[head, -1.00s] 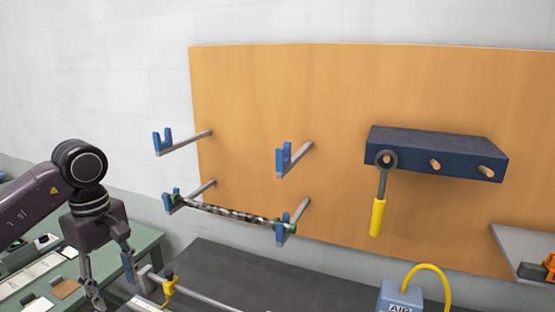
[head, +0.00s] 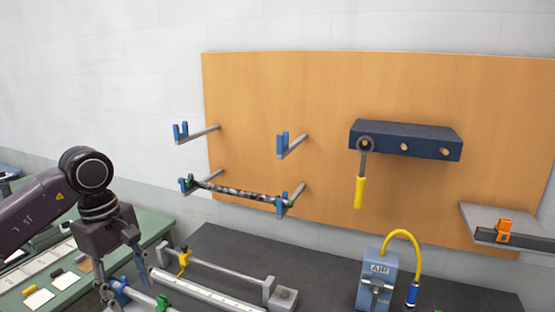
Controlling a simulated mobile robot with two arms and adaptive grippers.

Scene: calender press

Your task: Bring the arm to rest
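My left arm comes in from the left in the head view, with its gripper (head: 124,280) pointing down at the lower left. Its fingers are spread apart and look empty. They hang in front of or beside the near end of the press, close to a blue part (head: 119,291); I cannot tell whether they touch it. The fingertips are near the bottom edge of the picture. My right arm and its gripper are not in the picture.
A patterned roller (head: 240,193) rests on the lower blue hooks of the wooden board (head: 330,90); the upper hooks (head: 282,145) are empty. A yellow-handled wrench (head: 360,185) hangs from a dark peg block (head: 405,139). An AIR box (head: 377,280) stands on the dark bench.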

